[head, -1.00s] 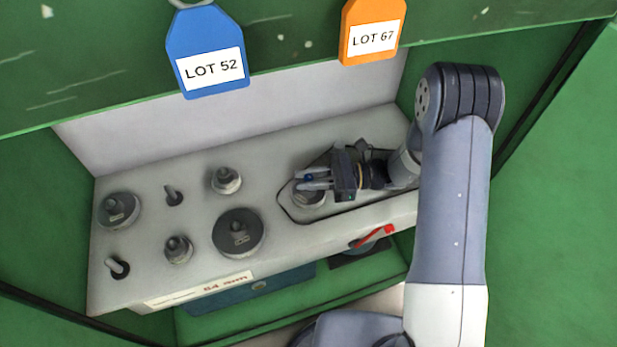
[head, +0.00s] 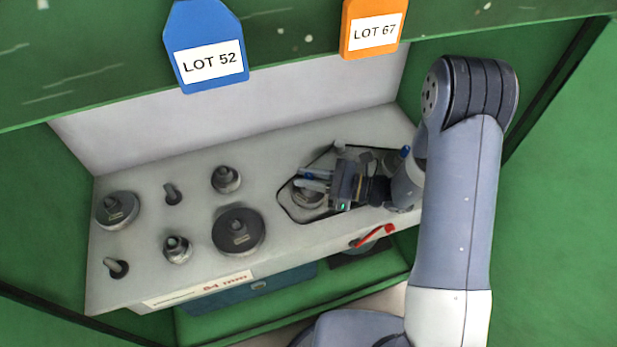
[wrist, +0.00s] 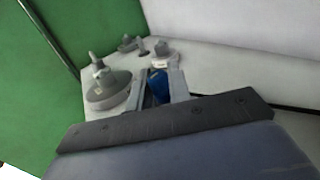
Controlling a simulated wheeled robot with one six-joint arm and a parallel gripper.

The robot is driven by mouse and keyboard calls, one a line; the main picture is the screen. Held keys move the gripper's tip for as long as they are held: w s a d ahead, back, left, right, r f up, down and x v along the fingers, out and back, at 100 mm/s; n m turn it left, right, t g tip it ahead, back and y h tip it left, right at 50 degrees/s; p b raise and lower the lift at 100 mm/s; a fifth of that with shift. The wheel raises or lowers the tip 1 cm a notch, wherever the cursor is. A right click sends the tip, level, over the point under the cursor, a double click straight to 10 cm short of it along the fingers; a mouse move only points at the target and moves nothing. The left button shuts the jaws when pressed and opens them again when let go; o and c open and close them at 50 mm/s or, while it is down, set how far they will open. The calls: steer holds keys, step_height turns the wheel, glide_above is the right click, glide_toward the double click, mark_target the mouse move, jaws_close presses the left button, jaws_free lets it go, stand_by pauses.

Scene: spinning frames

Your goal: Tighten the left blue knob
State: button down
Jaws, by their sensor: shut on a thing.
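The left blue knob (wrist: 158,87) shows in the wrist view between the two fingers of my gripper (wrist: 159,90), which is shut on it. In the head view my gripper (head: 304,178) reaches left over a round grey base (head: 308,195) inside the black outline on the panel. There the fingers mostly hide the knob, and its turn angle cannot be told. A second blue knob (head: 405,152) shows at the right, beside my wrist and apart from the fingers.
The grey panel (head: 205,280) carries several grey weights and pegs, including a large disc (head: 238,232) left of my gripper. A red lever (head: 376,236) sits below the panel's front edge. Blue (head: 208,50) and orange (head: 373,25) tags hang from the green beam above.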

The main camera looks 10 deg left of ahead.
steer(key=shift+m+t+b, duration=0.55)
steer(key=shift+m+t, duration=0.65)
steer(key=shift+t, duration=0.6)
steer(key=shift+t+h, duration=0.3)
steer(key=c, duration=1.4)
jaws_free()
steer(key=shift+o, duration=0.2)
steer(key=v, duration=1)
steer(key=shift+d, duration=0.4)
steer(key=shift+a, duration=0.1)
